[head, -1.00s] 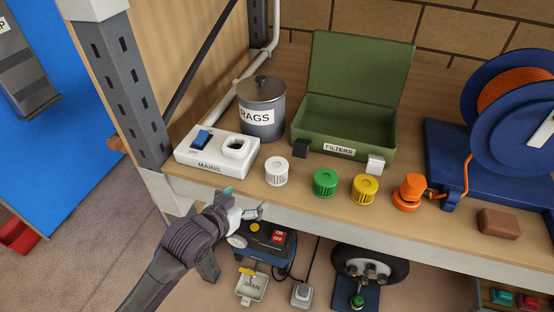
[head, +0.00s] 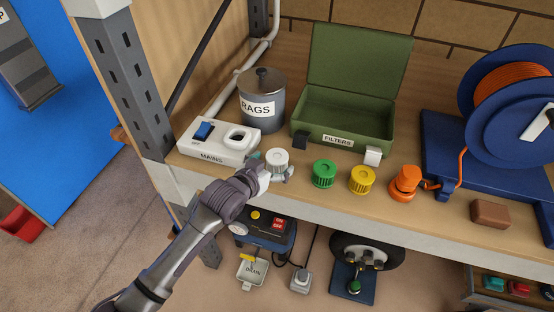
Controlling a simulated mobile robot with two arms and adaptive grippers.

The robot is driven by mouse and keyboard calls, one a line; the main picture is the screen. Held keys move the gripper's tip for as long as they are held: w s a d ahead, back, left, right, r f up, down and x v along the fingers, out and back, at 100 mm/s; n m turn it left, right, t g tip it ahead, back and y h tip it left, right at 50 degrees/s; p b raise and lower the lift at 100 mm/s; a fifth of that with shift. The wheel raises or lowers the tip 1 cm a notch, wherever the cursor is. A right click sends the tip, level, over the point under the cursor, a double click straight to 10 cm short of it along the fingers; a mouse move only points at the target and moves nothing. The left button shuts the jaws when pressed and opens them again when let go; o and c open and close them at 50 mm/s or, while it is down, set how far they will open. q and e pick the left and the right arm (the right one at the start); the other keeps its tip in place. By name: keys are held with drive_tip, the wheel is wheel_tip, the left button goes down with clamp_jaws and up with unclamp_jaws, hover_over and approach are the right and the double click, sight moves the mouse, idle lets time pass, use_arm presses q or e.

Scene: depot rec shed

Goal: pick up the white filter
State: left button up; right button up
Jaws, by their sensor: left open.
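The white filter (head: 277,159) is a small ribbed cap standing upright on the wooden shelf, left of a green filter (head: 324,173) and a yellow filter (head: 361,180). My left gripper (head: 272,168) is open at the white filter's near side, one finger at its left and one at its lower right. The filter's lower part is partly hidden by the gripper. I cannot tell whether the fingers touch it. My right gripper is not in view.
A white MAINS box (head: 217,155) with a blue switch stands close left of the filter. Behind are a grey RAGS tin (head: 262,119) and an open green FILTERS box (head: 385,149). An orange fitting (head: 404,184) and a brown block (head: 490,213) lie to the right.

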sight(278, 159)
use_arm(q)
drive_tip(key=shift+x, duration=1.65)
drive_tip(key=shift+s+f, duration=0.1)
drive_tip(key=shift+f, duration=0.05)
drive_tip(key=c, duration=1.2)
drive_tip(key=shift+c, duration=0.4)
